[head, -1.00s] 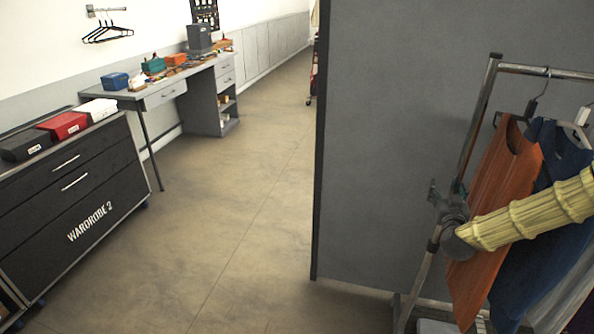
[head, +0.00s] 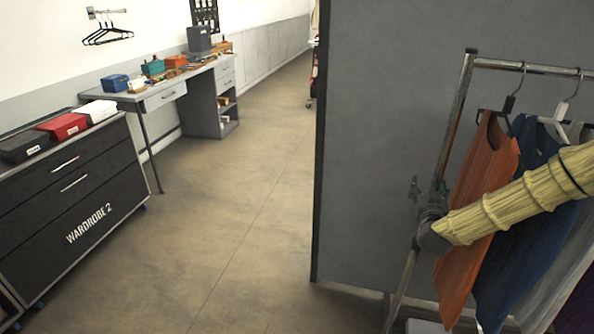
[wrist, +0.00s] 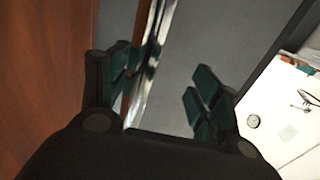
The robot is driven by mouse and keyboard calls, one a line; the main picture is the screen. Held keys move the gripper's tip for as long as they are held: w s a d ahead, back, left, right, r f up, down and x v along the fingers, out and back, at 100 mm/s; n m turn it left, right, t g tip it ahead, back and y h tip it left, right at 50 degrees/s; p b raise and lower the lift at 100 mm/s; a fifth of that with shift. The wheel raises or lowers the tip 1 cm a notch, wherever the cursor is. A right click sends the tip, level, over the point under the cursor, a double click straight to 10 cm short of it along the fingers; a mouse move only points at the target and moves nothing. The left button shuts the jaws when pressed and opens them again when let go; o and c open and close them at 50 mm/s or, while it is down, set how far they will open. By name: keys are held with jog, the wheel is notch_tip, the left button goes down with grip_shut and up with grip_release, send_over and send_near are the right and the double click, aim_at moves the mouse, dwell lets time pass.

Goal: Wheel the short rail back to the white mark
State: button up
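The short rail (head: 458,110) is a chrome garment rail at the right of the head view, with orange (head: 480,200) and blue (head: 525,220) tops on hangers. My gripper (head: 428,191) is at its near-left upright, around mid-height. In the wrist view, the shiny upright (wrist: 150,75) runs between the dark green fingers of my gripper (wrist: 163,88), closer to the left finger. A clear gap shows before the right finger, so it is open; whether the left finger touches the post I cannot tell. I see no white mark; the rail's foot is partly cut off.
A grey partition (head: 390,130) stands right behind the rail. Clear concrete floor (head: 230,220) lies left of it. A black drawer unit (head: 80,200) marked WARDROBE 2 and a grey workbench (head: 165,95) line the left wall.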

jog(key=w+a+b, duration=0.1)
jog(key=w+a, duration=0.2)
jog(key=a, duration=1)
jog(key=w+a+b, duration=0.2)
jog(key=w+a, duration=0.1)
jog(key=a, duration=1)
jog(key=w+a+b, duration=0.1)
jog(key=w+a, duration=0.2)
jog(key=a, duration=1)
jog(key=shift+w, duration=0.15)
dwell(2.8)
jog(key=shift+d, duration=0.5)
